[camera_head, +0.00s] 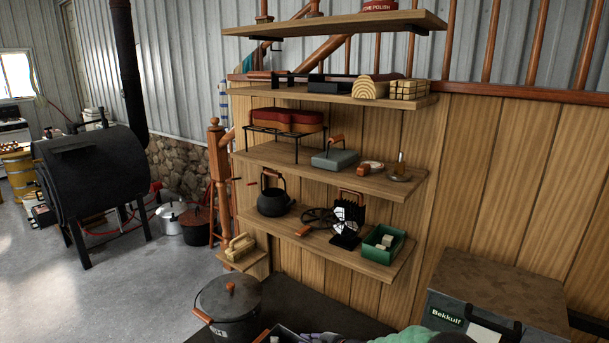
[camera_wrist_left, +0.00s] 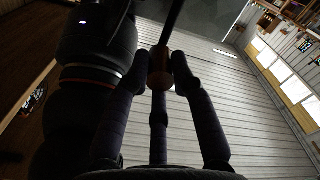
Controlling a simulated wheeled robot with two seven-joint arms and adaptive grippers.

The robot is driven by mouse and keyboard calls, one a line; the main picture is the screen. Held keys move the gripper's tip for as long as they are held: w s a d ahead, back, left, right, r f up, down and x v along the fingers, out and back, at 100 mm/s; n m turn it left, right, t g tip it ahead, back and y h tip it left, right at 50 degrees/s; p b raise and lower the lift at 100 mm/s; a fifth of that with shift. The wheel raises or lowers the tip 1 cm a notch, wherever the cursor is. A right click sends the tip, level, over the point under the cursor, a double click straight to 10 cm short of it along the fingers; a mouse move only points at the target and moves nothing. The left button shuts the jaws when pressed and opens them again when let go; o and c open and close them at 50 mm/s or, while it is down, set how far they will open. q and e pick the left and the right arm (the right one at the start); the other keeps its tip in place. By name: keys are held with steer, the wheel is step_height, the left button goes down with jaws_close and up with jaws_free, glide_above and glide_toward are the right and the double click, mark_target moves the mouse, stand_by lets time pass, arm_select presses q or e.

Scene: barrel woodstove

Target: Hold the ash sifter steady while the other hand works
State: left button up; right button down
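In the left wrist view my left gripper (camera_wrist_left: 160,82) has its dark fingers closed in around a brown, wooden-looking end (camera_wrist_left: 159,62). A thin dark rod (camera_wrist_left: 175,20) runs up from that end and out of the top of the picture. It looks like a handle. Whether it belongs to the ash sifter cannot be told, as the rest of it is out of view. I cannot make out the ash sifter for certain in the head view.
A lidded dark pot (camera_head: 229,305) stands on the dark low surface (camera_head: 283,300) in front. A grey box marked Bekkulf (camera_head: 500,290) is at the right. Wooden shelves (camera_head: 330,180) hold a black kettle (camera_head: 274,197) and a green bin (camera_head: 381,244). A barrel stove (camera_head: 95,165) stands left.

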arm_select(q)
steer(key=o, duration=0.8)
arm_select(e)
steer(key=shift+s+f, duration=0.1)
steer(key=shift+f, duration=0.05)
arm_select(q)
steer(key=shift+d, duration=0.1)
steer(key=v, duration=1.2)
arm_select(e)
steer(key=c, duration=1.2)
jaws_free()
arm_select(q)
steer(key=shift+w, duration=0.1)
